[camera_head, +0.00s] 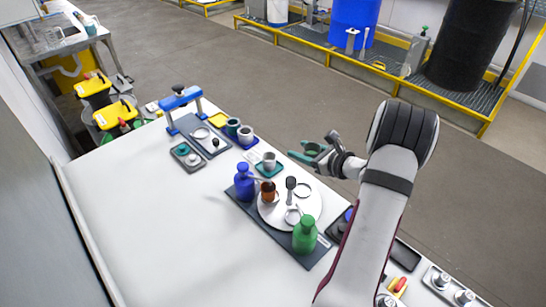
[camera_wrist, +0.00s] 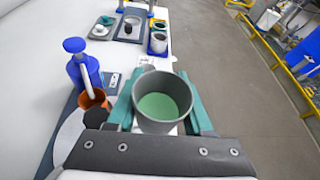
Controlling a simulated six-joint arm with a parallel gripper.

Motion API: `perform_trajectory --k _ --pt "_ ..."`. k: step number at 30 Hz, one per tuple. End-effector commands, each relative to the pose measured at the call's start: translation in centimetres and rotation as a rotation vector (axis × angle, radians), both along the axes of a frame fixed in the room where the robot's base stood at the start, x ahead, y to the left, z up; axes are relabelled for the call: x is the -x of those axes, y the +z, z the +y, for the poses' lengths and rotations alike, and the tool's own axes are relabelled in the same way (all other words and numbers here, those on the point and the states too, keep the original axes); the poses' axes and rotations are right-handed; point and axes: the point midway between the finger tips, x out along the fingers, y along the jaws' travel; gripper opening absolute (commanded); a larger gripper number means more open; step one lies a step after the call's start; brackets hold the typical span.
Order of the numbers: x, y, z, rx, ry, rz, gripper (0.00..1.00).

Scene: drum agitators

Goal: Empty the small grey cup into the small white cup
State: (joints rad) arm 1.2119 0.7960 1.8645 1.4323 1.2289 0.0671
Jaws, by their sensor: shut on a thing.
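My gripper (camera_head: 308,153) is shut on a small grey cup, held in the air to the right of the round white plate. In the wrist view the grey cup (camera_wrist: 163,118) sits upright between the teal fingers, with pale green inside it. A small whitish cup (camera_head: 269,159) stands on a teal mat behind the plate; in the wrist view it is mostly hidden behind the held cup. Another pale cup (camera_head: 246,132) stands on a blue mat (camera_head: 250,142) farther back. I cannot tell for certain which is the white cup of the task.
A teal cup (camera_head: 232,126) and a blue-framed stand (camera_head: 180,98) are farther back. The table's left front is clear.

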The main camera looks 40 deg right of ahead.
Motion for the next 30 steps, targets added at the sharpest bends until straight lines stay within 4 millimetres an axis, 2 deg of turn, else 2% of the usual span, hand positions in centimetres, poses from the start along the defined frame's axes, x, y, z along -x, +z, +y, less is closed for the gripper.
perform_trajectory --k 1,6,9,12,18,30 --pt "-1.8 0.2 0.9 0.002 0.007 -0.002 0.00" --pt "-8.0 0.9 4.7 -0.001 0.008 -0.007 0.00" --pt "-10.9 1.2 7.1 -0.010 0.007 -0.006 0.00" --pt "-12.9 1.4 9.0 -0.021 0.004 -0.004 0.00" --pt "-14.8 1.5 11.3 -0.035 0.001 0.000 0.00" --pt "-15.0 1.4 11.4 -0.052 -0.002 0.001 0.00"
